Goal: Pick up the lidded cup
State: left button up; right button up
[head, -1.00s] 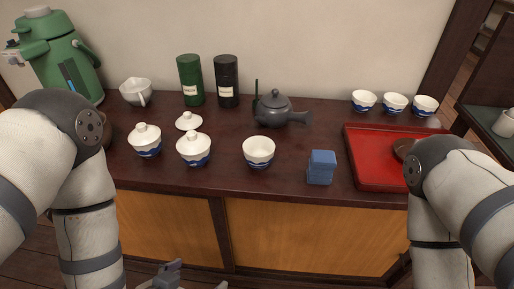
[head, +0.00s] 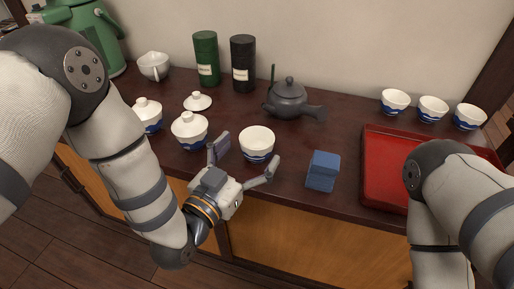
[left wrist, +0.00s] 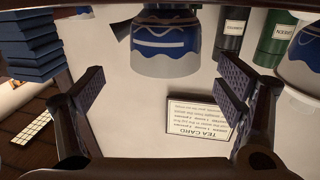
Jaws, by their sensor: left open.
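Two lidded white cups with blue wave bands stand at the left of the tabletop, a nearer one (head: 189,130) and one further left (head: 148,114), partly behind my left arm. A separate white lid (head: 197,101) lies behind them. An open cup (head: 257,142) stands to their right. My left gripper (head: 241,160) is open and empty at the table's front edge, with its fingers spread either side of the open cup's near side. In the left wrist view, which is upside down, a blue-and-white cup (left wrist: 165,45) shows beyond the open fingers. My right gripper is out of view.
A grey teapot (head: 288,98), green canister (head: 206,58) and black canister (head: 243,63) stand behind. Several small cups (head: 433,109) stand behind the tray. A tea card (left wrist: 200,115) shows in the wrist view.

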aim_at(264, 131)
pick_arm(q)
jog(key=x, duration=0.5)
jog(key=shift+w+a+f, duration=0.1)
jog(key=shift+a+f, duration=0.15)
jog(key=c, duration=1.3)
